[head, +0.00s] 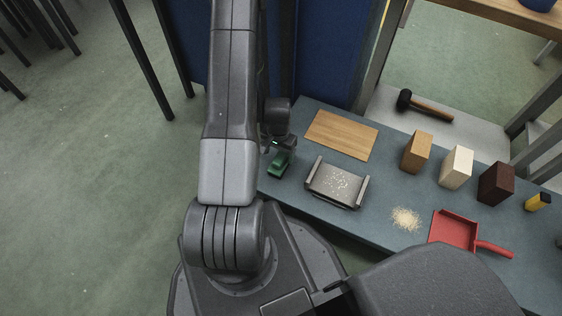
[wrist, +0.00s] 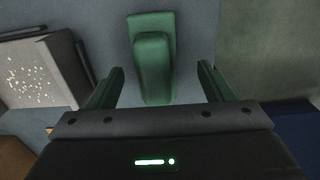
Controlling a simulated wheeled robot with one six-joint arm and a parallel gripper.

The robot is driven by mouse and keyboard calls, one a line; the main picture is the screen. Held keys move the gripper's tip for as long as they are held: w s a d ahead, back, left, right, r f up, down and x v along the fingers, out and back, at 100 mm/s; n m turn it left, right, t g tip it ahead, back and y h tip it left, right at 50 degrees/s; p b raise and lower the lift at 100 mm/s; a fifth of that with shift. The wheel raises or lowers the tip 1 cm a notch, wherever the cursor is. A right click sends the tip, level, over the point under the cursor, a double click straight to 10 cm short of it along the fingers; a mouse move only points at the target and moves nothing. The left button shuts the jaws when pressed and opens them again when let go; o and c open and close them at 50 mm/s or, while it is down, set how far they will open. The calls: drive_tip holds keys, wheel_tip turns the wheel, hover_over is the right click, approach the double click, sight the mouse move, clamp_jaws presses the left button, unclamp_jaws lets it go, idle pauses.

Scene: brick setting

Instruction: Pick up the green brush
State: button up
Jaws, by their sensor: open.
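The green brush (head: 279,164) lies on the blue-grey bench near its left end, partly hidden by my arm in the head view. In the wrist view the green brush (wrist: 153,60) stands out ahead of my gripper (wrist: 162,80), roughly centred between the two green fingers. The fingers are apart, with a gap on both sides of the brush's near end. Nothing is held.
A grey tray (head: 317,184) with pale crumbs sits right of the brush. A wooden board (head: 341,135) lies behind. Several blocks, a sawdust pile (head: 406,218), a red dustpan (head: 455,230) and a yellow item (head: 538,201) lie farther right. A mallet (head: 430,106) rests beyond.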

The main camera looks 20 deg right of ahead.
drive_tip(key=f, duration=0.1)
drive_tip(key=f+b, duration=0.1)
drive_tip(key=f, duration=0.1)
drive_tip(key=f+b, duration=0.1)
drive_tip(key=f, duration=0.1)
drive_tip(key=shift+s+d+f, duration=0.1)
drive_tip(key=shift+d+f, duration=0.05)
drive_tip(key=shift+d, duration=0.25)
drive_tip(key=shift+c, duration=0.2)
drive_tip(key=c, duration=1.1)
